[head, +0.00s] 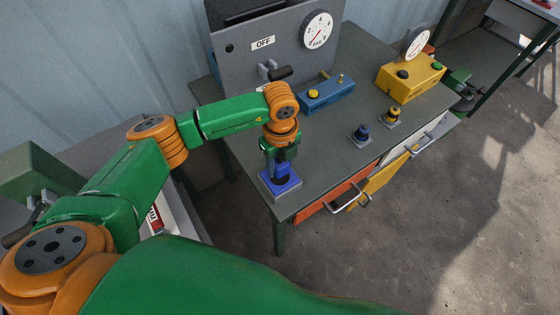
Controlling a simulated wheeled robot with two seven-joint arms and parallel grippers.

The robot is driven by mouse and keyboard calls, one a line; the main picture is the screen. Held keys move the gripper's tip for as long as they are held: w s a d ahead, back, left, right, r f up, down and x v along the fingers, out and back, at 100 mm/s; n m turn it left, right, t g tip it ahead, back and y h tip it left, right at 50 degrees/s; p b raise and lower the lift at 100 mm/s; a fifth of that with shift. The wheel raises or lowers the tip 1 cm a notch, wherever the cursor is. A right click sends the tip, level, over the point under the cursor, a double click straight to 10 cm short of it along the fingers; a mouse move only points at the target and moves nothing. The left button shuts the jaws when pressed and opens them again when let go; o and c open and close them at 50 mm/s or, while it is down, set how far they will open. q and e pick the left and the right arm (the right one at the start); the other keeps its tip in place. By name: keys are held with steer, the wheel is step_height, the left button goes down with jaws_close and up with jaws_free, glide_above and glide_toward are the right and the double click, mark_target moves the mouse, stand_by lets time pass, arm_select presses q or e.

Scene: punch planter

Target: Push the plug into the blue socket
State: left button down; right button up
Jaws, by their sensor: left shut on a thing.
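The blue socket (288,187) is a blue block on a grey base at the near left corner of the green workbench. My left gripper (281,172) points down right above it. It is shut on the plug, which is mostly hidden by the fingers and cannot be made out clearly. A dark piece shows between the fingers and the blue block. From this view I cannot tell how deep the plug sits in the socket. My right gripper is not in view.
A grey machine (285,38) with a dial and lever is behind. The bench beside the socket is clear.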

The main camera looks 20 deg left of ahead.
mark_target(280, 163)
arm_select(q)
steer(key=shift+s+f+b, duration=0.1)
steer(key=shift+f+b, duration=0.2)
steer(key=shift+f, duration=0.4)
stand_by(0.5)
steer(key=shift+f+b, duration=0.55)
steer(key=shift+f, duration=0.05)
stand_by(0.9)
steer(key=shift+c, duration=1.4)
jaws_free()
steer(key=shift+r, duration=0.1)
step_height(280, 163, up, 7)
steer(key=shift+f+b, duration=0.1)
steer(key=shift+b, duration=0.65)
